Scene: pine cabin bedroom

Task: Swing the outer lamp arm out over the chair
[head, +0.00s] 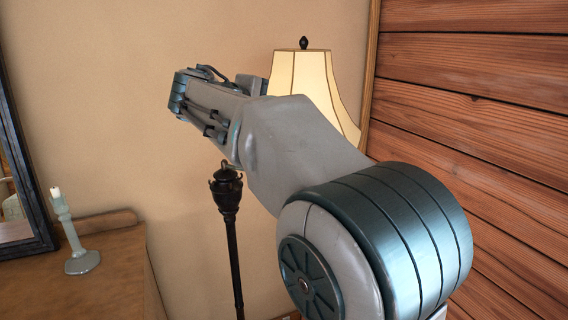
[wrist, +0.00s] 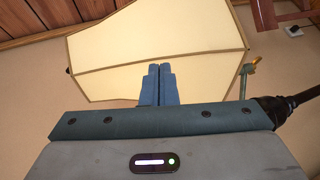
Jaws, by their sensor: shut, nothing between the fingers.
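The lamp's cream shade (head: 315,85) with dark seams and a dark finial is at upper centre in the head view, partly behind my arm. Its black pole (head: 232,240) stands left of it. In the wrist view the shade (wrist: 150,45) fills the upper middle. My arm hides the lamp arm's joints in the head view. No chair is clearly identifiable.
A wooden dresser (head: 105,285) with a pale green candlestick (head: 75,240) and a dark-framed mirror (head: 22,150) is at left. A plank wall (head: 480,120) is close on the right. In the wrist view, reddish wood (wrist: 283,14) and a wall outlet (wrist: 294,31) show at upper right.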

